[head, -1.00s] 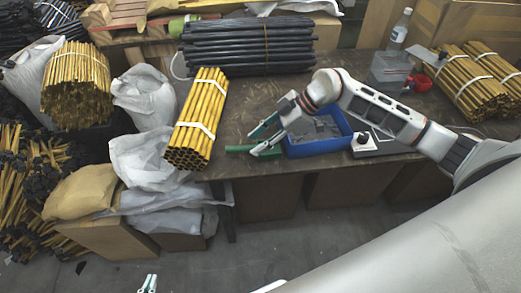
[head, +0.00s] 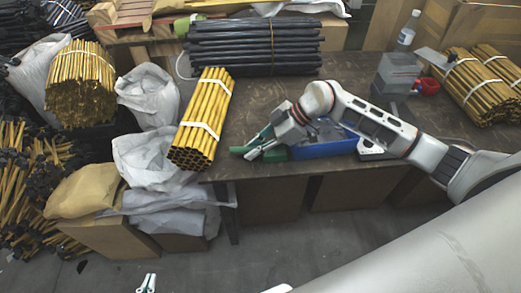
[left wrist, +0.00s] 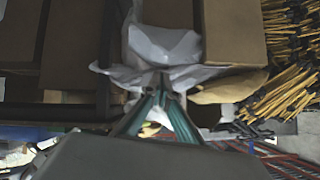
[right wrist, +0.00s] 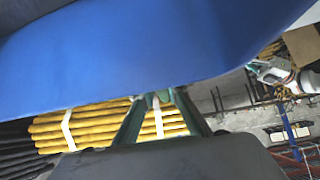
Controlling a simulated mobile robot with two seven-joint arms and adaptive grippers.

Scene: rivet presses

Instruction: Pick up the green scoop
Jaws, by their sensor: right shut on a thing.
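The green scoop (head: 274,155) is at the table's front edge, at the left end of the blue bin (head: 325,150). Its handle points left, and my right gripper covers part of it. My right gripper (head: 258,146) is shut on the scoop. In the right wrist view its fingers (right wrist: 157,98) stand slightly apart below the blue bin wall (right wrist: 150,50), and the scoop is hard to make out there. My left gripper (head: 147,283) is low at the bottom of the head view, away from the table. In the left wrist view its fingertips (left wrist: 163,85) meet, empty.
A bundle of yellow tubes (head: 203,120) lies just left of the scoop, with black tubes (head: 253,45) behind. A grey device with a white knob (head: 372,148) sits right of the bin. White sacks (head: 150,155) stand beside the table.

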